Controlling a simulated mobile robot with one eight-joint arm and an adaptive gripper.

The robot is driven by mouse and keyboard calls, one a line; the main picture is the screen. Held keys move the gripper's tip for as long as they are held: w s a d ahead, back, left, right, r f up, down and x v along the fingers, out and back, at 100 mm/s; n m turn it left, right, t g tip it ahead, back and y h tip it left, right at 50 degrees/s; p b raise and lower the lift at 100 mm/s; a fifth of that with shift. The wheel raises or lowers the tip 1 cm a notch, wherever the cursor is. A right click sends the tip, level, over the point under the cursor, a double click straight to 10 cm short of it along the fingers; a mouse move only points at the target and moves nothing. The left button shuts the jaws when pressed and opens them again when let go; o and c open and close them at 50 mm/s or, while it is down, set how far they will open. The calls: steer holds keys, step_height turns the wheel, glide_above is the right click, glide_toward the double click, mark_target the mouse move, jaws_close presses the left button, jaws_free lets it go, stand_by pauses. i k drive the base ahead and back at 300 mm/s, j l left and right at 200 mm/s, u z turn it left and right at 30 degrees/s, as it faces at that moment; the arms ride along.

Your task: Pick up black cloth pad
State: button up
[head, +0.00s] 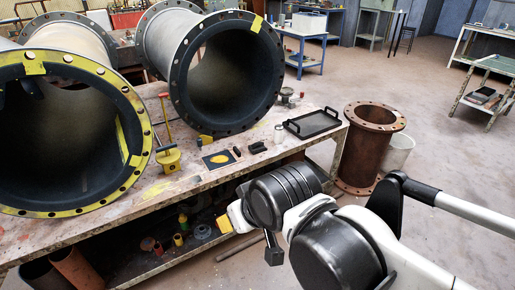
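A flat black square (218,160) with a yellow patch on it lies on the workbench (190,186), near its front edge. A small black block-like item (257,147) lies to its right. I cannot tell for certain which of them is the black cloth pad. My gripper (274,252) shows only as a small dark part below the black wrist joints, in front of the bench and apart from both items. Its fingers are not clear, so I cannot tell whether it is open or holds anything.
Two large flanged pipes (226,72) (134,98) rest on the bench. A yellow tool with a red handle (167,157), a small dark object (237,152), a white bottle (279,134) and a black tray (313,123) stand nearby. A rusty pipe (368,150) stands on the floor at right.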

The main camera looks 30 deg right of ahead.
mark_target(258, 147)
steer(key=i+l, duration=1.2)
steer(key=i, duration=0.25)
steer(key=k+l+z, duration=0.05)
